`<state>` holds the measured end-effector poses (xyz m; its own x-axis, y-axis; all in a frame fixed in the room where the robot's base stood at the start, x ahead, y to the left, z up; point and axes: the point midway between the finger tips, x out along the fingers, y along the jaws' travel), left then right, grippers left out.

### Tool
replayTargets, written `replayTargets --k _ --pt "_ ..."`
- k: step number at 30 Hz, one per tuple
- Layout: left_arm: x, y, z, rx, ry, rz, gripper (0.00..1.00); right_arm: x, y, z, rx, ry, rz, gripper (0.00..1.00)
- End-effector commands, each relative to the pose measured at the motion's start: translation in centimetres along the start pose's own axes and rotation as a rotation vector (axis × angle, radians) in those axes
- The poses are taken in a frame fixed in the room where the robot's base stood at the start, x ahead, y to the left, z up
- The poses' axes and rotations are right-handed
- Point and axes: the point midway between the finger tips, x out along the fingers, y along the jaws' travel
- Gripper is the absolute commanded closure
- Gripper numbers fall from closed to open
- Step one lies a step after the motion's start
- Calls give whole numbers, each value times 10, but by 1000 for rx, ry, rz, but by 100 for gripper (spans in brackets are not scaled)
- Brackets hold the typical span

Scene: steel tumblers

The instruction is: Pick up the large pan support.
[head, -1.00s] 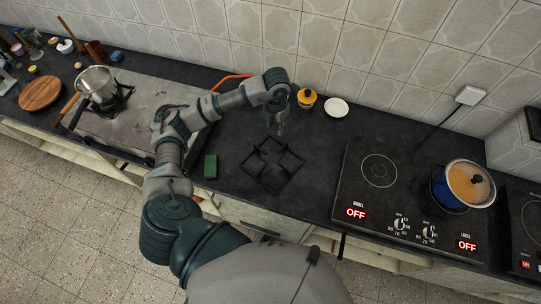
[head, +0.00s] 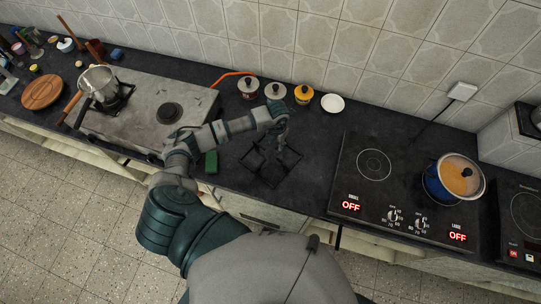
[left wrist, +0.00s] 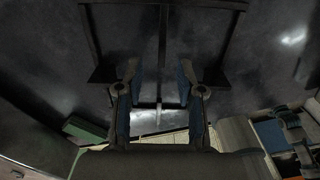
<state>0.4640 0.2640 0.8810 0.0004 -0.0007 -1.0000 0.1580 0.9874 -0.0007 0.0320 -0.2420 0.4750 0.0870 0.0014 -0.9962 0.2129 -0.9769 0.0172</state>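The large pan support (head: 256,172), a dark square metal frame with inward bars, lies flat on the black countertop in the head view. It also shows in the left wrist view (left wrist: 163,40), where one bar runs down between my fingers. My left gripper (head: 284,143) is over the far part of the support, pointing down. In the left wrist view its two fingers (left wrist: 158,82) are apart, one on each side of that bar. I cannot tell whether they touch it. My right gripper is not in view.
A green sponge (head: 211,162) lies left of the support. A gas stove (head: 140,120) with a steel pot (head: 99,84) stands further left. An electric cooktop (head: 374,190) with a blue pot (head: 452,181) is right.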

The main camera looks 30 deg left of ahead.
Motion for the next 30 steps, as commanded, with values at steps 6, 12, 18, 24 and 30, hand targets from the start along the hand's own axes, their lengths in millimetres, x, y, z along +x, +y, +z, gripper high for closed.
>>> replayTargets --k 6,12,18,24,30 --pt "34 0 -1 -2 4 -3 62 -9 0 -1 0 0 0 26" --pt "43 1 -1 0 1 -1 62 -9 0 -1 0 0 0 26" --pt "42 0 -1 0 1 -1 82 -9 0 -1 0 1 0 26" --pt "42 0 -1 0 1 -1 100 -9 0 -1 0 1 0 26" --pt "42 0 0 0 0 -1 100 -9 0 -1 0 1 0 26"
